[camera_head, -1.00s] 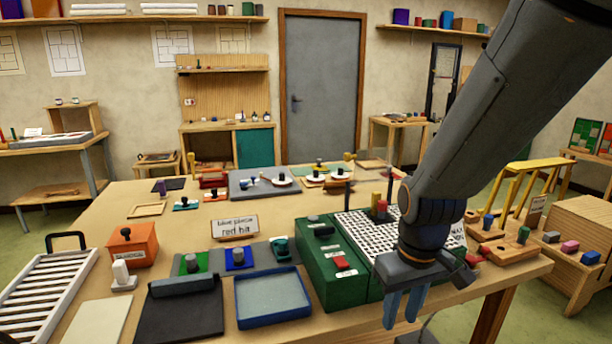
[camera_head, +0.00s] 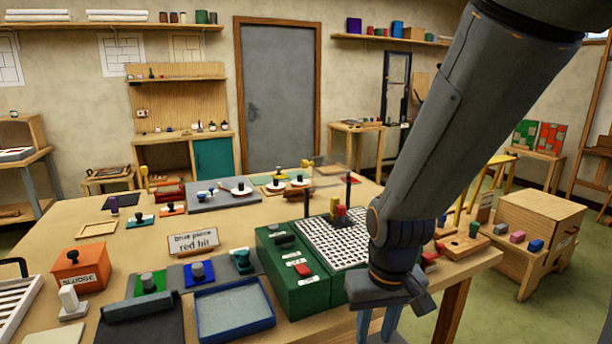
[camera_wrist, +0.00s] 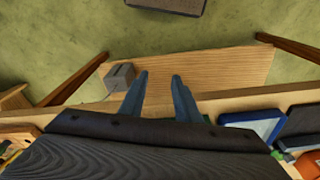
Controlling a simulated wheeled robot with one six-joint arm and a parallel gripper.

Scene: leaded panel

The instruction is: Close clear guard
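A green machine (camera_head: 305,285) with a white grid top (camera_head: 330,240) stands at the table's right front. Two upright dark posts rise from its back. A faint see-through panel, seemingly the clear guard (camera_head: 330,172), shows near the post tops and looks raised, though its edges and hinge are hard to make out. My gripper (camera_head: 378,328) hangs to the right of the machine, over the table's front edge, apart from the panel. In the wrist view my gripper (camera_wrist: 159,78) has its two blue fingers spread with nothing between them. The guard is not recognisable in the wrist view.
Red and yellow blocks (camera_head: 338,212) stand at the grid's back. A blue tray (camera_head: 233,310) lies left of the machine, with an orange box (camera_head: 79,268) farther left. In the wrist view a grey block (camera_wrist: 119,77) sits on a wooden board beside my left finger.

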